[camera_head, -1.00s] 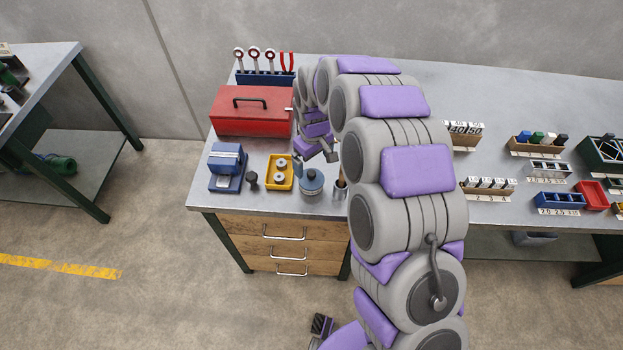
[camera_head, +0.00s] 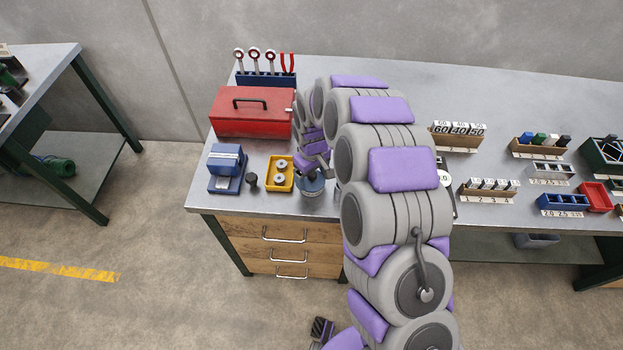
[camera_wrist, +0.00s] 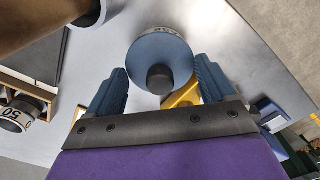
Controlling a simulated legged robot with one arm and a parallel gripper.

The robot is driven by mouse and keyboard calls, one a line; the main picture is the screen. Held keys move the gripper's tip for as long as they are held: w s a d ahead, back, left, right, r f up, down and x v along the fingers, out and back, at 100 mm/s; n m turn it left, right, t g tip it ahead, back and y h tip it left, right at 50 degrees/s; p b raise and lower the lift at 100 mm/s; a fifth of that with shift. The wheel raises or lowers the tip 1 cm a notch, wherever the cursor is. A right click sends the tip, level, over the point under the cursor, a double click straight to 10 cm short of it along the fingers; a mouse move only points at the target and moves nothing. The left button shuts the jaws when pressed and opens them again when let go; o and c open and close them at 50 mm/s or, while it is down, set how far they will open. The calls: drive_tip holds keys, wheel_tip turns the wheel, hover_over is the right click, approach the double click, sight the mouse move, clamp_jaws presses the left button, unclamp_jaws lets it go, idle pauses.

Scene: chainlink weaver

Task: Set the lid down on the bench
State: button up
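The round blue lid (camera_wrist: 150,52) with a dark knob (camera_wrist: 160,78) is in the wrist view. A pale rim with dark marks shows at its far edge, so it appears to sit on a round container. In the head view the lid (camera_head: 311,187) is near the front of the bench (camera_head: 215,196), partly hidden by my gripper. My gripper (camera_wrist: 160,66) is open, its two blue fingers on either side of the lid and knob in the wrist view. I cannot tell whether they touch it. In the head view my gripper (camera_head: 317,168) is over the lid.
A yellow tray (camera_head: 271,184) with pale rings, a small dark piece (camera_head: 252,181) and a blue vise (camera_head: 226,170) stand left of the lid. A red toolbox (camera_head: 250,115) is behind them. Number-marked blocks (camera_head: 455,138) are to the right. Little bench top is clear near the lid.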

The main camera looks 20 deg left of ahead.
drive_tip(key=c, duration=0.7)
drive_tip(key=shift+o, duration=0.2)
drive_tip(key=shift+r, duration=0.15)
